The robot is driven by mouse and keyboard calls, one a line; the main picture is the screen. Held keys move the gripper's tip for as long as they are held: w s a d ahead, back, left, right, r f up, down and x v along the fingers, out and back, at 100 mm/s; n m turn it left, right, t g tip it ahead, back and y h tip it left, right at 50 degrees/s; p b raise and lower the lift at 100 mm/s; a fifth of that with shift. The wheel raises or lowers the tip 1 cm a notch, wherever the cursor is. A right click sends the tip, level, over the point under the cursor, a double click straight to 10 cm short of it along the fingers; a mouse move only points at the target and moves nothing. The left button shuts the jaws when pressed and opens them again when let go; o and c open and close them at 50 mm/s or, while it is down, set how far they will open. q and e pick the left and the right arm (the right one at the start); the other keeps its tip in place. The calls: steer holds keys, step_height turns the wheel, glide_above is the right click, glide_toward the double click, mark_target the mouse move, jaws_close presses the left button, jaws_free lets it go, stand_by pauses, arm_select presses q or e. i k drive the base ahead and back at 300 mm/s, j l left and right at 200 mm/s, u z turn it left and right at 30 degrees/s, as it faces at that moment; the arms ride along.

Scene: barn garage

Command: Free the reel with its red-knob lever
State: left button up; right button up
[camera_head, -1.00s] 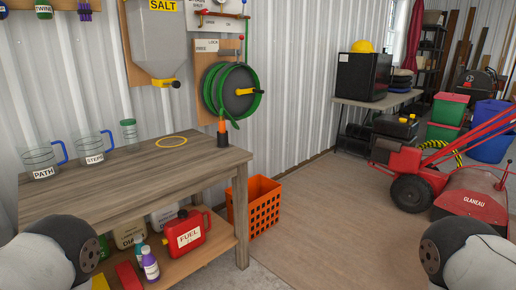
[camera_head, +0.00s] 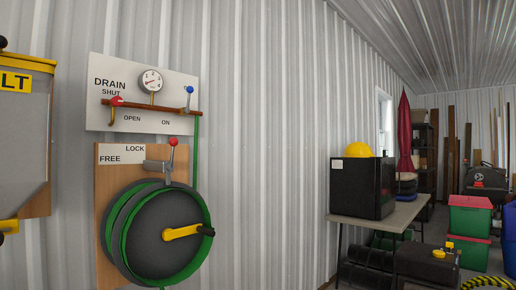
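The hose reel (camera_head: 160,238) hangs on a wooden board (camera_head: 104,200) on the corrugated wall, left of centre. It has a dark face, green hose around its rim and a yellow crank (camera_head: 181,232) with a black handle. Above it is a grey lever (camera_head: 169,160) with a red knob (camera_head: 172,142). The lever stands nearly upright, its knob at the right, just beyond the word LOCK on the white label (camera_head: 121,154). FREE is printed at the label's lower left. Neither of my grippers is in view.
Above hangs a DRAIN panel (camera_head: 140,85) with a gauge, a red-handled valve (camera_head: 115,100) and a blue-knobbed valve (camera_head: 189,91). A hopper (camera_head: 24,130) is at the left edge. A table (camera_head: 385,221) holding a black box (camera_head: 361,188) stands right.

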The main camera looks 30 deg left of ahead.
mark_target(173, 142)
steer(key=i+l+u, duration=0.15)
steer(key=i+u, duration=0.2)
steer(key=i, duration=0.2)
steer(key=i+l+u, duration=0.35)
steer(key=i, duration=0.15)
steer(key=i+l+u, duration=0.35)
steer(key=i, duration=0.15)
